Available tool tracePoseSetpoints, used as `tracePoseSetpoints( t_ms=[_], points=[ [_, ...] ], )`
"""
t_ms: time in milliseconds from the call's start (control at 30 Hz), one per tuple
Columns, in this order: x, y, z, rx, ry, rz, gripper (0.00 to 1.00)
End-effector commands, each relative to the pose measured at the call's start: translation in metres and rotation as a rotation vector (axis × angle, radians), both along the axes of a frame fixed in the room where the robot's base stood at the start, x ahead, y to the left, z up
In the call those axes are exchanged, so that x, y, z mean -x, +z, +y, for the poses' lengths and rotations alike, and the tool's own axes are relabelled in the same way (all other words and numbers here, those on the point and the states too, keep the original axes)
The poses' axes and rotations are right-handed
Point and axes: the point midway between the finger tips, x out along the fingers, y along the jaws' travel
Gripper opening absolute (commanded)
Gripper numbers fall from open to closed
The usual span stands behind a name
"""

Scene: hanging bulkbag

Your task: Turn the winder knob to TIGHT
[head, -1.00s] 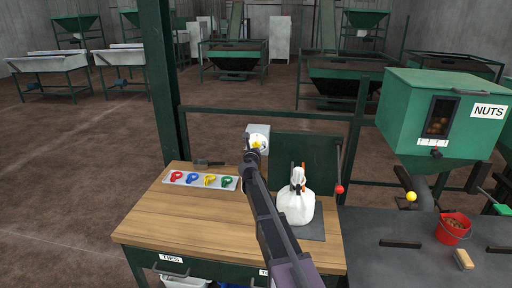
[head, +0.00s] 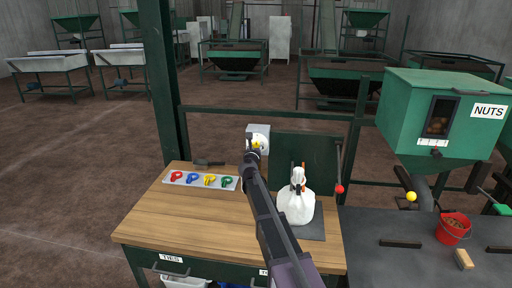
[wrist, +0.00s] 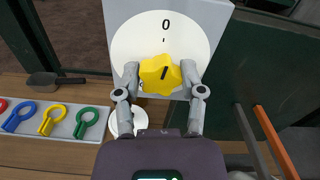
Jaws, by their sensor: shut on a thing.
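The winder knob is a yellow lobed knob (wrist: 160,74) with a black pointer mark, in front of a white round dial (wrist: 150,35) on a grey-white box (head: 262,130). In the wrist view a "0" and a short tick show above the knob. The pointer mark lies tilted, nearly level. No TIGHT label is legible. My gripper (wrist: 160,80) is shut on the knob, one finger on each side of it. In the head view my gripper (head: 252,148) covers part of the dial.
A tray (head: 167,182) with red, blue, yellow and green ties lies on the wooden bench (head: 160,222). A white bag (head: 296,207) stands right of my arm, before a dark green panel (head: 320,155). A red-knobbed lever (head: 339,188) hangs at the panel's right.

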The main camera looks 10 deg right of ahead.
Motion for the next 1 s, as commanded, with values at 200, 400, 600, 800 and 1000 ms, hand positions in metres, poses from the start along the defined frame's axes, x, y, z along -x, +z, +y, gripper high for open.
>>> tracePoseSetpoints(
  t_ms=[200,400,600,800,1000],
  points=[
    [-0.0012,0.0003,-0.0009,-0.154,-0.001,-0.050,0.04],
    [-0.0012,0.0003,-0.0012,-0.330,0.000,-0.108,0.04],
    [-0.0013,0.0002,-0.0016,-0.511,0.000,-0.166,0.04],
    [-0.0012,0.0000,-0.0018,-0.690,0.000,-0.225,0.04],
    [-0.0014,-0.0001,-0.0020,-0.871,0.000,-0.284,0.04]
  ],
)
